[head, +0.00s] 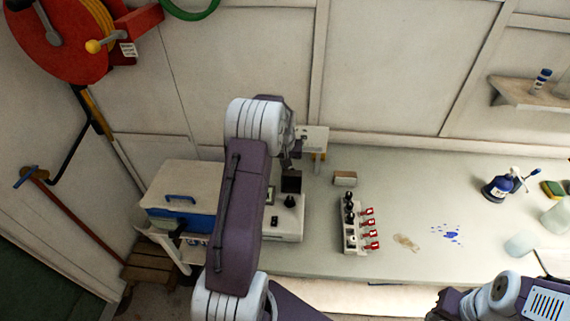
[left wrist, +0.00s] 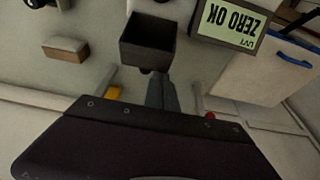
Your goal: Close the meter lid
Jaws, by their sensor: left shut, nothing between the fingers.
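The meter (head: 287,225) is a pale box on the bench in the head view, partly hidden by my left arm. A dark square part (head: 291,182) stands on it. In the left wrist view this part shows as a dark hollow box (left wrist: 147,57), beside a display (left wrist: 232,22) reading "ZERO OK" upside down. I cannot clearly make out the lid as a separate piece. My left gripper (head: 291,165) is shut and empty, close to the dark box; its fingers (left wrist: 156,82) show just by the box's edge, and I cannot tell whether they touch it. My right gripper is not visible.
A blue and white cooler box (head: 182,187) stands left of the meter. A small box (head: 345,178) and a switch block with red levers (head: 354,228) sit to the right. A wall is behind.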

